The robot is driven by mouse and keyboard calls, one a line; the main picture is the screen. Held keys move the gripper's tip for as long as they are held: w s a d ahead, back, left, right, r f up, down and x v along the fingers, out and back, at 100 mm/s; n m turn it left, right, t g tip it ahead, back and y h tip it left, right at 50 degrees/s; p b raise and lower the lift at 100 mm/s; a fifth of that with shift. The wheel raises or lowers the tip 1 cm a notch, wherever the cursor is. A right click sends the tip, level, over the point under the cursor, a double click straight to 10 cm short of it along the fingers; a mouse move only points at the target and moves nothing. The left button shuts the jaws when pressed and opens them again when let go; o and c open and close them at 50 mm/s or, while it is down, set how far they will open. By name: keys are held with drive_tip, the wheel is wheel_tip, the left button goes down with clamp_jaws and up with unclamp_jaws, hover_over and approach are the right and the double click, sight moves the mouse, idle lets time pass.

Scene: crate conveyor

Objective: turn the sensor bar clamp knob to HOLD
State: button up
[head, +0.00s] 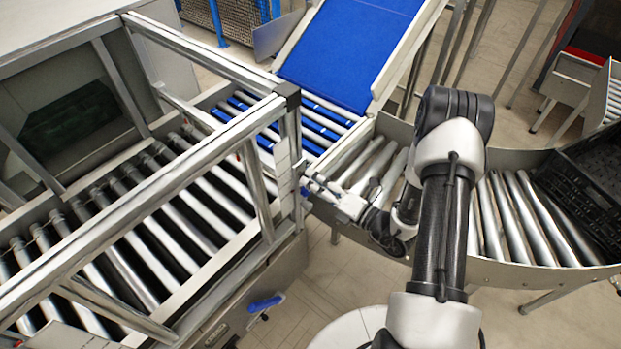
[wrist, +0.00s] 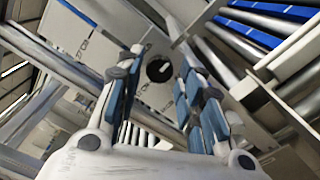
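The clamp knob (wrist: 159,69) is a dark round knob on a pale plate with small printed marks, seen in the wrist view. I cannot read the marks or the knob's setting for sure. My gripper (wrist: 161,60) is open, with its blue-padded fingers to the left and right of the knob in the picture. I cannot tell whether a finger touches it. In the head view my gripper (head: 310,187) is by the pale plates on the frame's corner post (head: 284,165). The knob is not clearly visible there.
A metal frame (head: 190,165) stands over the roller conveyor at left. A blue belt (head: 350,50) slopes down to the rollers at the back. A black crate (head: 590,185) sits on the curved rollers at right. A blue handle (head: 265,303) sticks out low on the conveyor's side.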

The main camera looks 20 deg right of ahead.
drive_tip(key=shift+x, duration=0.9)
drive_tip(key=c, duration=0.8)
